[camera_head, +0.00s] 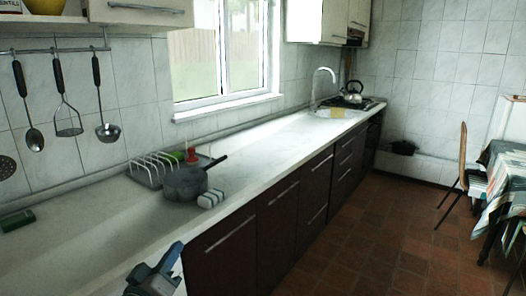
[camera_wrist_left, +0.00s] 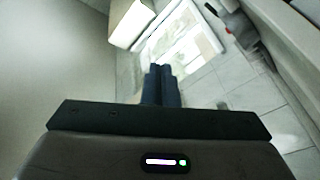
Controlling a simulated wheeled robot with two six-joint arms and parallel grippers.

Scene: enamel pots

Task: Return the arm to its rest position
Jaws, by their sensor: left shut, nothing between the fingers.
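My left gripper (camera_head: 170,255) is at the bottom of the head view, in front of the counter's front edge, with its fingers pointing up and to the right. In the left wrist view its two dark fingers (camera_wrist_left: 160,68) are together with nothing between them. It is apart from the pots and utensils. My right gripper is in neither view.
A grey pot (camera_head: 184,185) with a dark handle stands on the pale counter (camera_head: 90,238), beside a white rack (camera_head: 150,166) and a small grey-white object (camera_head: 211,199). Utensils hang on the left wall. A kettle (camera_head: 354,87) stands far back.

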